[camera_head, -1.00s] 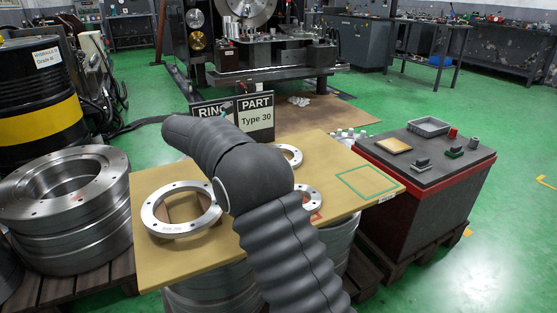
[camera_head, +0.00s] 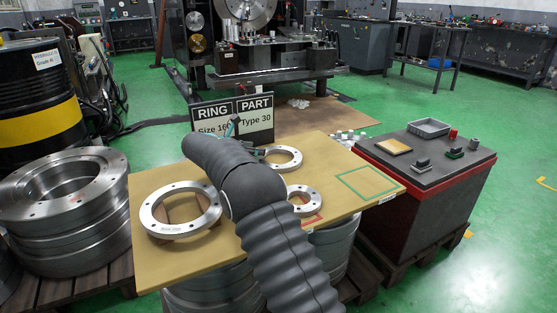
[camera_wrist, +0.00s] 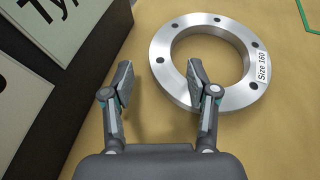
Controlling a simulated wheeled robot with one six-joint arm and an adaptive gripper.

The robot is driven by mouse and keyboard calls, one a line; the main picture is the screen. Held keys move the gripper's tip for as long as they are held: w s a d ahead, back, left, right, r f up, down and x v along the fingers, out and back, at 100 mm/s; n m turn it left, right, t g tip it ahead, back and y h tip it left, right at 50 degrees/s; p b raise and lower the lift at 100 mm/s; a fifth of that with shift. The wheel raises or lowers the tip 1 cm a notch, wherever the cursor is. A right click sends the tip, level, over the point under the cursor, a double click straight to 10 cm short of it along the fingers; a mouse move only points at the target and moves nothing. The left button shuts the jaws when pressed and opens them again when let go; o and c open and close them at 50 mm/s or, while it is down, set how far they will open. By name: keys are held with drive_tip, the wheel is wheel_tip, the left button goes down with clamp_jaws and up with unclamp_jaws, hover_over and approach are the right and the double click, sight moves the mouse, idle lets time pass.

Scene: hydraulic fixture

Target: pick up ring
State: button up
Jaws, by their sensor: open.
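The metal ring marked "Size 160" (camera_wrist: 243,95) lies flat on a tan board, with bolt holes around its face. In the head view it appears to be the ring at the back of the board (camera_head: 283,168), near the sign. My gripper (camera_wrist: 160,78) is open and empty, its two fingers spread. In the wrist view the right finger overlaps the ring's near-left rim; the left finger is left of the ring over bare board. Contact cannot be told. In the head view my arm hides most of the gripper.
A larger ring (camera_head: 147,215) and another ring (camera_head: 314,205) also lie on the board (camera_head: 235,245). A sign (camera_head: 256,128) reading "Size 160" and "Type 30" stands at the board's back edge. A green outlined area (camera_head: 369,182) is empty. A dark red-edged crate (camera_head: 420,195) stands right.

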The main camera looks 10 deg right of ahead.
drive_tip(key=x, duration=0.5)
drive_tip(key=shift+f, duration=0.15)
clamp_jaws()
